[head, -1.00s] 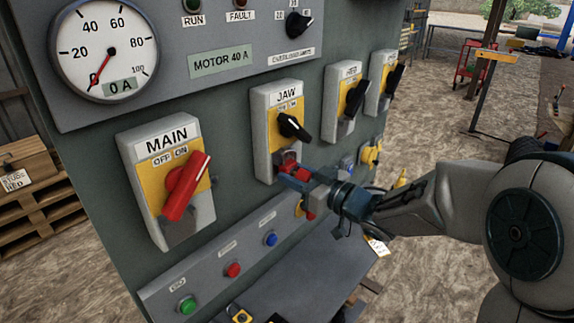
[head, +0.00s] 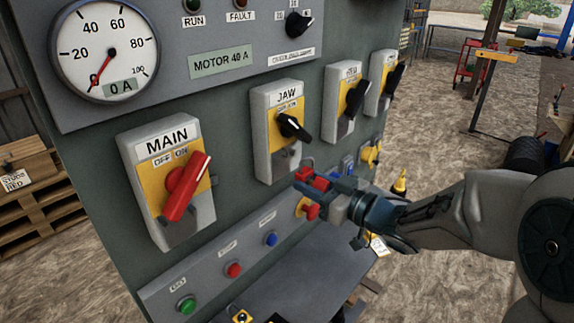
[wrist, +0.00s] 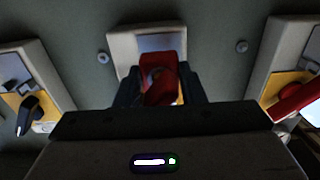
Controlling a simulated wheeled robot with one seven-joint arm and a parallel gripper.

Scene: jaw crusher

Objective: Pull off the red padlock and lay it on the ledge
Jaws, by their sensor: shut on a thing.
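The red padlock (head: 314,181) is between the fingers of my gripper (head: 322,183), its shackle up. It hangs in front of and apart from the JAW switch box (head: 262,150), just right of that box's lower end. In the wrist view the padlock (wrist: 163,72) sits between both dark fingers (wrist: 160,90), with the switch box behind it. The grey ledge (head: 315,275) is below my gripper, under the button strip. The JAW handle (head: 292,128) is black, and no padlock shows on its box.
The MAIN box (head: 150,215) with a red handle (head: 185,187) is at the left. A sloped button strip (head: 205,268) and a red mushroom button (head: 311,211) lie close below my gripper. Small items (head: 241,316) lie at the ledge's near end. Two more switch boxes stand right.

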